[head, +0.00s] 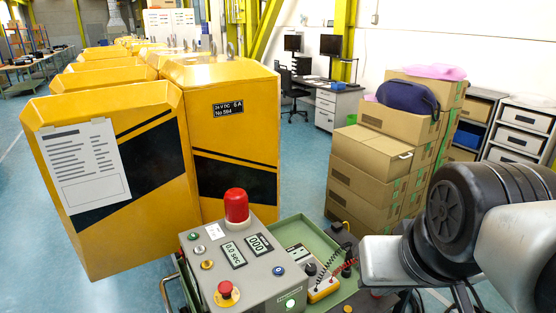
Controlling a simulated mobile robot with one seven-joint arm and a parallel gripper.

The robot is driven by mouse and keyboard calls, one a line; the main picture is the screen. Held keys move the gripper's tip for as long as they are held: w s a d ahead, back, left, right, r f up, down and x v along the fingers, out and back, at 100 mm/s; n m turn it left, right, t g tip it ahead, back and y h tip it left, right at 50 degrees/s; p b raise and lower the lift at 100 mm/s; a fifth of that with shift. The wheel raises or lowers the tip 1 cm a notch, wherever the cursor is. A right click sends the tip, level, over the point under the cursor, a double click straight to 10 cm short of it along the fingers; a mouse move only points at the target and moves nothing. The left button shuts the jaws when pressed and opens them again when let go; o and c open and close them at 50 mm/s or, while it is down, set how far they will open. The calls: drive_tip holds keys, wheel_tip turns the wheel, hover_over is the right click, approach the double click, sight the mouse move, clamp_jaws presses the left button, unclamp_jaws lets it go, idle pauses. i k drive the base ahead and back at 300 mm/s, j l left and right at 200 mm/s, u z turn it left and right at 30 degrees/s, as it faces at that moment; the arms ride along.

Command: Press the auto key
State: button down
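A grey control box (245,262) stands at the bottom centre with a red beacon (236,206) on top. Its face has two digital displays, a red mushroom button (226,291) and several small round controls. These include a green one (192,236), a silver one (198,250), a brass-coloured one (207,264), a blue one (279,271) and a lit green one (290,304). The labels are too small to read, so I cannot tell which is the auto key. My arm fills the lower right, apart from the box; my gripper is out of the picture.
A green tray (322,236) beside the box holds a yellow meter (323,289) with coiled leads. Large yellow gate units (235,125) stand behind the box. Stacked cardboard boxes (365,180) stand behind my arm. Blue floor is open between the gates and cartons.

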sight(206, 264)
drive_tip(key=u, duration=1.05)
drive_tip(key=k+u, duration=0.1)
drive_tip(key=k, duration=0.2)
